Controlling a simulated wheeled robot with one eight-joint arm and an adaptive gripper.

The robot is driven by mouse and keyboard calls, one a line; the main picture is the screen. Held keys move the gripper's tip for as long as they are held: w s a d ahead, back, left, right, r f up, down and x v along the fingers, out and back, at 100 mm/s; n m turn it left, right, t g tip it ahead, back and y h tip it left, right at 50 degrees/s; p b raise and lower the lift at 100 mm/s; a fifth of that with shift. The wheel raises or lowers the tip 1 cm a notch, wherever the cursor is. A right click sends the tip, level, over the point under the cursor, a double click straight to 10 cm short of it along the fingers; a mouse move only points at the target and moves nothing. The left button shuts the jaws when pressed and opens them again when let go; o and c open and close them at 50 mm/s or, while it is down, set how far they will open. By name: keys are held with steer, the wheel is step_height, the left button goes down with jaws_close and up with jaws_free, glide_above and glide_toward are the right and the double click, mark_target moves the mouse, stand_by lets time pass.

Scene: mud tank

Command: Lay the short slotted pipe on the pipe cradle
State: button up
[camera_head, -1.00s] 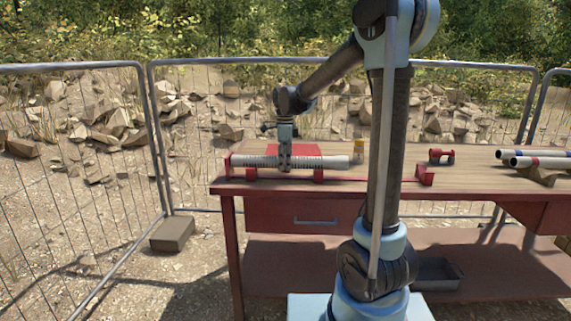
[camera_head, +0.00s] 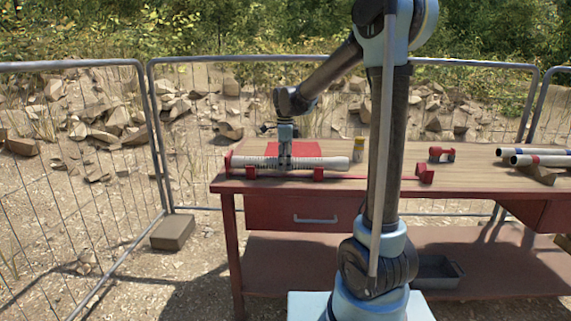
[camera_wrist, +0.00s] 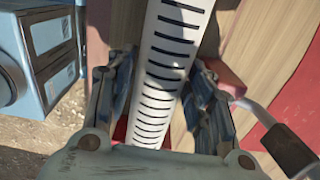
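The short slotted pipe (camera_head: 325,163), white with dark slots, lies level across the red supports of the pipe cradle (camera_head: 318,174) at the left of the bench. In the wrist view the pipe (camera_wrist: 170,50) runs between the fingers. My gripper (camera_head: 285,160) is over the pipe's left half. In the wrist view my gripper (camera_wrist: 160,105) is open, with a finger on each side of the pipe and gaps beside it. The pipe hides most of the cradle in the wrist view.
A yellow-capped jar (camera_head: 358,150) stands behind the pipe's right end. A red end block (camera_head: 425,173) and a red tool (camera_head: 441,155) are right of my arm. Several longer pipes (camera_head: 535,161) rest at the far right. A red mat (camera_head: 318,147) lies behind the cradle.

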stand_by(0.3)
step_height(320, 180, up, 11)
steer(key=shift+w+r, duration=0.1)
steer(key=s+d+f+n, duration=0.2)
steer(key=s+d+n, duration=0.3)
steer(key=s+d, duration=0.35)
steer(key=s+d+f+n, duration=0.4)
steer(key=s+f, duration=0.2)
steer(key=s, duration=0.1)
steer(key=s+d+f+n+t, duration=0.1)
steer(key=s+d+f+n, duration=0.3)
steer(key=s+f, duration=0.3)
steer(key=s+d+f+n+t, duration=0.1)
steer(key=s+d+f+n, duration=0.4)
steer(key=s, duration=0.4)
steer(key=shift+s+f+n, duration=0.15)
steer(key=shift+f+n, duration=0.15)
steer(key=shift+f, duration=0.4)
